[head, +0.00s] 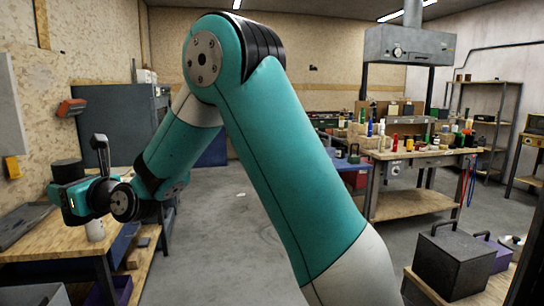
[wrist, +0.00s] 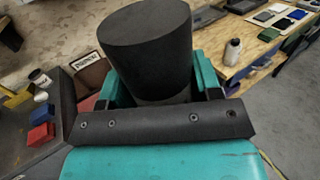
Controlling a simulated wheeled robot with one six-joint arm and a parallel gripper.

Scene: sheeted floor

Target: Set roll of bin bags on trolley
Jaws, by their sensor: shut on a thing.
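The roll of bin bags looks like a thick black cylinder (wrist: 147,45) in the wrist view. My gripper (wrist: 160,88) is shut on it, with teal and dark parts on both sides of its lower end. In the head view my gripper (head: 72,190) is at the far left, and the dark roll (head: 67,171) shows just above it. Both are above the left wooden workbench (head: 62,238), apart from its top as far as I can see. I cannot tell for sure which piece of furniture is the trolley.
A pale bottle (head: 95,230) stands on the left workbench, close to my gripper. A wooden-topped stand (head: 485,293) at the lower right bears a black box (head: 453,262) and a purple box. A crowded workbench (head: 415,205) stands at right centre. The middle floor is clear.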

